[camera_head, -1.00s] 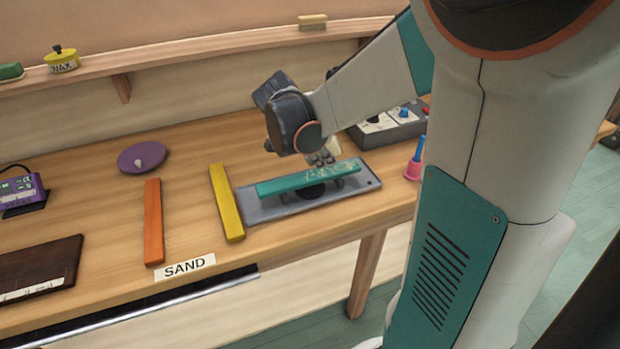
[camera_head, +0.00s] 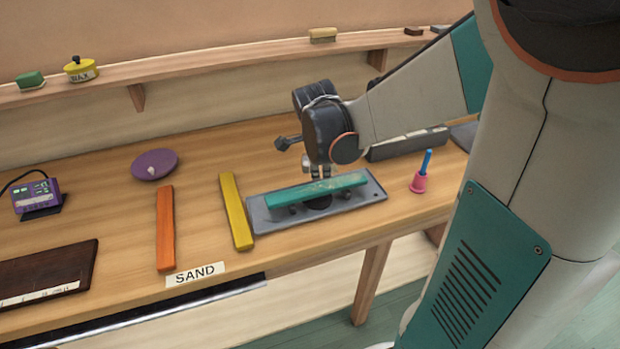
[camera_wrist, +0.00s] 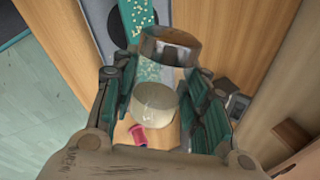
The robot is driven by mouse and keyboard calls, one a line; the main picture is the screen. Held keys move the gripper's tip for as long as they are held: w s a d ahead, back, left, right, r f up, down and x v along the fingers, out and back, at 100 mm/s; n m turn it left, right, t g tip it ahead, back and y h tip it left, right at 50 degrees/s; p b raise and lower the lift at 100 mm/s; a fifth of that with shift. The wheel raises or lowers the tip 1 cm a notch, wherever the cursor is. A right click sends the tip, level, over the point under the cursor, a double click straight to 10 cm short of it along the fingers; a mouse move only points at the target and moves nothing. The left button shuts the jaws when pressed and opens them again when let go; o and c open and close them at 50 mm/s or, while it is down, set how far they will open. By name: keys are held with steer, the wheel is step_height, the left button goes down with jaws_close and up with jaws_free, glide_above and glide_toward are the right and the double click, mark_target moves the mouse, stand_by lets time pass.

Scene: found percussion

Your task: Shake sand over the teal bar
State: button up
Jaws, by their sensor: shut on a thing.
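The teal bar (camera_head: 345,182) lies across a grey tray (camera_head: 264,221) on the workbench, over a round black part. Pale grains speckle its top, clearer where the bar shows in the wrist view (camera_wrist: 141,14). My gripper (camera_head: 318,172) is just above the bar's middle in the head view. In the wrist view my gripper (camera_wrist: 160,104) is shut on a shaker (camera_wrist: 155,104), a pale cup shape with a brownish metallic end towards the bar. In the head view my wrist and fingers mostly hide the shaker. I cannot see grains falling.
A yellow bar (camera_head: 236,210) and an orange bar (camera_head: 165,228) lie left of the tray. A SAND label (camera_head: 195,274) is at the front edge. A purple disc (camera_head: 155,164) lies further back.

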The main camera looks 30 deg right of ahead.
steer(key=t+y, duration=0.1)
steer(key=y, duration=0.1)
steer(key=r+m+t+y, duration=0.1)
steer(key=t+y, duration=0.1)
steer(key=shift+d, duration=0.15)
steer(key=shift+r+m+t+y+b, duration=0.2)
steer(key=shift+m+t+y+b, duration=0.2)
steer(key=shift+y, duration=0.2)
steer(key=shift+r, duration=0.2)
